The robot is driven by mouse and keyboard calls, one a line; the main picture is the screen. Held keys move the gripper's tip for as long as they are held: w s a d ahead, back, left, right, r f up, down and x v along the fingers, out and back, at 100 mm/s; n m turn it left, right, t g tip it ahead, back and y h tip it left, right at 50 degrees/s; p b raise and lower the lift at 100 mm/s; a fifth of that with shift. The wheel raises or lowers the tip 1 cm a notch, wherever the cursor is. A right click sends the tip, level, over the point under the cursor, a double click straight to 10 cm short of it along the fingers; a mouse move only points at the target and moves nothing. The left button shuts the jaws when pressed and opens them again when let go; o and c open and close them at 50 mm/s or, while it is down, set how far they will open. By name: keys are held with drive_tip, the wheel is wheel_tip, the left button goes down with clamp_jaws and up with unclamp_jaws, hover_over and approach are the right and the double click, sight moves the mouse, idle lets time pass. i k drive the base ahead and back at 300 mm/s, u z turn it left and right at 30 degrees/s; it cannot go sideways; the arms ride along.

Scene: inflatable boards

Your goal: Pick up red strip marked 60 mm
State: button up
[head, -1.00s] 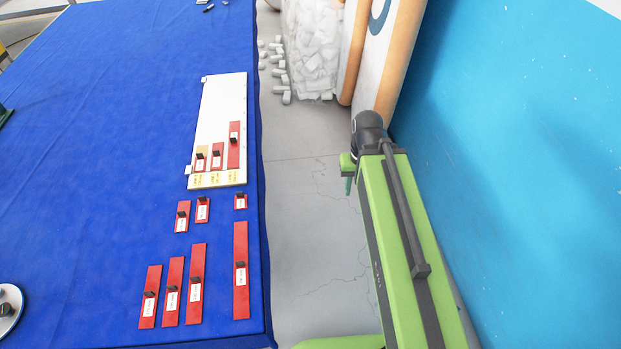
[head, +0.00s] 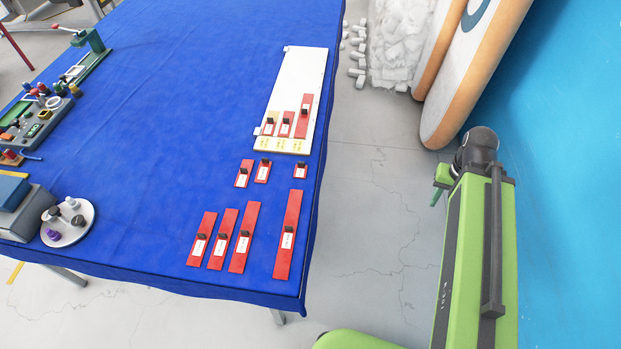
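Several red strips with white labels and dark knobs lie on the blue table. Three shorter ones lie in a row below the white board: a left strip (head: 240,183), a middle strip (head: 260,179) and a very short right strip (head: 301,176). Nearer are a left strip (head: 208,222), a second strip (head: 229,221), a third strip (head: 250,215) and a long right strip (head: 292,210). The labels are too small to read, so I cannot tell which is 60 mm. My gripper (head: 438,190) hangs over the floor, right of the table, apart from every strip; its fingers are unclear.
The white board (head: 300,70) holds more strips at its near end. The blue table (head: 170,130) has a round tray (head: 84,232) and devices at left. Grey floor lies between table and my arm. Tall boards (head: 455,100) and a blue wall (head: 570,190) stand right.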

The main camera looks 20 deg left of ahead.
sight(300, 171)
drive_tip(key=z, duration=0.15)
drive_tip(key=k, duration=0.7)
drive_tip(key=u, duration=1.05)
drive_tip(key=i, duration=1)
drive_tip(key=u, duration=0.75)
drive_tip(key=k, duration=0.4)
drive_tip(key=u, duration=0.4)
drive_tip(key=i, duration=0.5)
drive_tip(key=u, duration=0.05)
